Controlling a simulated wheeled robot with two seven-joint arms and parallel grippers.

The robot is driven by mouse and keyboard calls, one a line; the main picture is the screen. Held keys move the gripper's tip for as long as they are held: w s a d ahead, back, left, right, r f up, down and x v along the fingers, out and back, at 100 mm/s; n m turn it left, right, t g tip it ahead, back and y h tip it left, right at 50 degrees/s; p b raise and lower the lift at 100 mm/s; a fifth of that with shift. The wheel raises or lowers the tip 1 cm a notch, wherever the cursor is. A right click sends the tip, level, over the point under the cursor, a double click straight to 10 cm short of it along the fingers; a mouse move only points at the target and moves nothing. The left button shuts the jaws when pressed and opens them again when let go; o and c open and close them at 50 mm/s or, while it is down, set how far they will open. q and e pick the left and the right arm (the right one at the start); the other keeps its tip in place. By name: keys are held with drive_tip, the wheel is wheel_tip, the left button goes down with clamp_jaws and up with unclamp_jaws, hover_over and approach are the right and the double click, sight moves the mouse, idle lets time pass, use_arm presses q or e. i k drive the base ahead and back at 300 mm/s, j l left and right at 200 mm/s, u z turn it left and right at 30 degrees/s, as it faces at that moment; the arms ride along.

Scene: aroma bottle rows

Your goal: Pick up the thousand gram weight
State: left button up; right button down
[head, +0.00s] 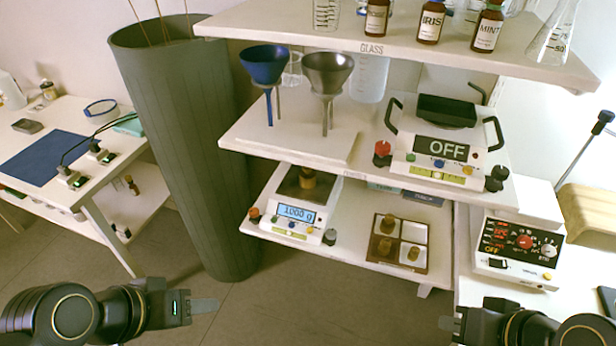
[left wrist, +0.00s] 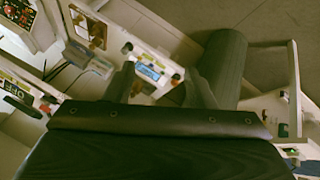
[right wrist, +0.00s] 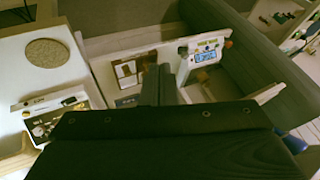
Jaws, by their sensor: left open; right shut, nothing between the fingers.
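A brass weight (head: 307,179) stands on the pan of a white scale (head: 292,216) on the lowest shelf; the lit display seems to read about 1000. The scale also shows in the left wrist view (left wrist: 149,72) and the right wrist view (right wrist: 206,57). My left gripper (head: 207,306) is open and empty, in front of the shelf, low and left of the scale. My right gripper (head: 448,325) is shut and empty, low at the right, apart from the weights.
A tall grey bin (head: 205,170) stands left of the shelf. A middle shelf above holds funnels (head: 263,66) and a hot plate (head: 440,155); bottles stand on the top shelf (head: 371,34). A device with a red knob (head: 518,245) is at right. The floor before the shelf is free.

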sight(307, 176)
drive_tip(key=i+j+z, duration=0.1)
drive_tip(key=j, duration=0.3)
drive_tip(key=i+j+z, duration=0.15)
drive_tip(key=j, duration=0.25)
drive_tip(key=i+j+z, duration=0.1)
drive_tip(key=j, duration=0.35)
drive_tip(key=i+j+z, duration=0.1)
drive_tip(key=j, duration=0.35)
drive_tip(key=i+j+z, duration=0.1)
drive_tip(key=j, duration=0.35)
drive_tip(key=i, duration=0.05)
